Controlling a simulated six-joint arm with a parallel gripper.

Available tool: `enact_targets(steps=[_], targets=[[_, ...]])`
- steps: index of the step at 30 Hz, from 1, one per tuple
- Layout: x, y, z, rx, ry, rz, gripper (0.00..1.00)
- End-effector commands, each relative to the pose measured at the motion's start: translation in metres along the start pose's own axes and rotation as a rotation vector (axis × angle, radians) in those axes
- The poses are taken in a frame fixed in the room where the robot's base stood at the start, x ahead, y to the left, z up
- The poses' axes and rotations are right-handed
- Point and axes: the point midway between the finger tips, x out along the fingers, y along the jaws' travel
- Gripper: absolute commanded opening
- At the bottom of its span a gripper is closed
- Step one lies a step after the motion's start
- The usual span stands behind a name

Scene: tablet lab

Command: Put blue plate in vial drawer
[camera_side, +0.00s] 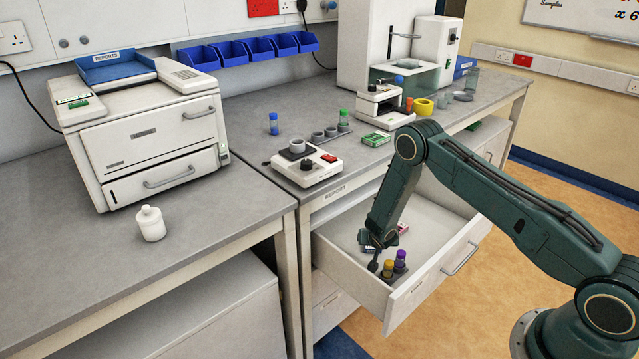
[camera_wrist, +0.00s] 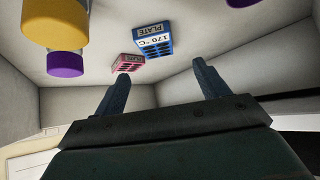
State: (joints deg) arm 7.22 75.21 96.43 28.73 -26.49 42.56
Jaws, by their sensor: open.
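The blue plate (camera_wrist: 153,40) lies on the floor of an open drawer (camera_side: 335,262), with a label reading "PLATE" and "170 °C" in the wrist view. In the side view it is mostly hidden behind my gripper (camera_side: 377,245). My gripper is inside the drawer with its fingers (camera_wrist: 160,72) apart and nothing between them. The blue plate is ahead of the fingertips, apart from them. A yellow-capped vial (camera_side: 388,268) and a purple-capped vial (camera_side: 400,258) stand in the drawer near its front. No vial label is readable on the drawer.
A pink plate (camera_wrist: 127,63) lies beside the blue one and shows in the side view (camera_side: 403,229). The drawer's walls and the vials stand close around my gripper. The drawer's right part is clear. A white device (camera_side: 306,165) sits on the bench above.

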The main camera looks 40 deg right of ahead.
Motion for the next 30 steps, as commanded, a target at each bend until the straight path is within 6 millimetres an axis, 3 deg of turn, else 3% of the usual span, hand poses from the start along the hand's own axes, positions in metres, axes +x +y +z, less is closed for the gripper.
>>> enact_targets(steps=[11,21,30], targets=[[-0.060,-0.021,-0.064,-0.009,-0.031,-0.016,0.73],[-0.146,-0.033,-0.121,-0.040,-0.085,-0.051,0.73],[-0.230,-0.032,-0.153,-0.087,-0.134,-0.099,0.73]])
